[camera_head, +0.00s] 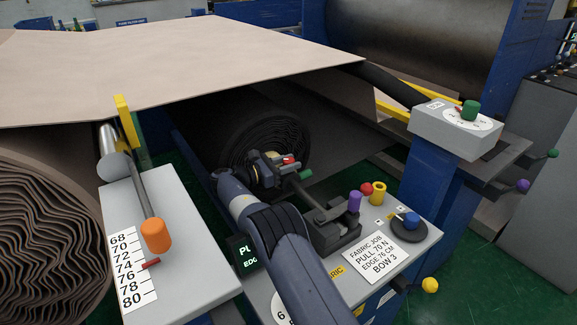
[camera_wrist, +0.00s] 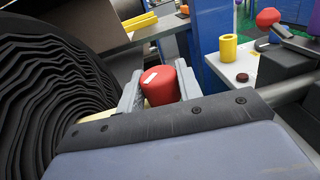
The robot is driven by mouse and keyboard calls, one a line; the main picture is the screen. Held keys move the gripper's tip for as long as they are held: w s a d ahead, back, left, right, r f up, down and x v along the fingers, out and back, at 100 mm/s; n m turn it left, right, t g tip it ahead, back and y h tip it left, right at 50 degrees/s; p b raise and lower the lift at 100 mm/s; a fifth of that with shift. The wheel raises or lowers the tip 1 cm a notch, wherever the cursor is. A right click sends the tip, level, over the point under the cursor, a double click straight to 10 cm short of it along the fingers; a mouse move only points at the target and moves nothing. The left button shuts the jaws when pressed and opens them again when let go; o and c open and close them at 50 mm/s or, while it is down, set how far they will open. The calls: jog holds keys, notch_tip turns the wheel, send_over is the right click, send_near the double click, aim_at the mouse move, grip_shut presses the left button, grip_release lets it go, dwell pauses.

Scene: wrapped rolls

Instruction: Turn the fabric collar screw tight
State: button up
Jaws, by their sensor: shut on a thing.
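A red knob with a white mark (camera_wrist: 161,86) stands between the fingers of my gripper (camera_wrist: 158,79) in the wrist view. It looks like the fabric collar screw, and a pale yellow part shows beside it. In the head view the red knob (camera_head: 289,160) is small, at my gripper (camera_head: 274,168), in front of the end of the dark fabric roll (camera_head: 270,145). My gripper is shut on the knob. The lower part of the knob and most of the collar are hidden by my gripper, so I cannot tell how tight the screw is.
A grey panel carries a purple-handled lever (camera_head: 354,202), a second red knob (camera_head: 366,188), a yellow ring (camera_head: 378,193) and a blue knob (camera_head: 411,219), close right of my arm. An orange-handled lever (camera_head: 155,235) stands on the left panel. Pale fabric (camera_head: 180,60) spans above the roll.

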jog(key=shift+g, duration=0.3)
jog(key=o, duration=0.9)
jog(key=shift+o, duration=0.2)
jog(key=shift+a, duration=0.1)
jog(key=b+v, duration=0.1)
jog(key=v, duration=0.9)
jog(key=shift+s+a, duration=0.25)
jog(key=shift+f, duration=0.1)
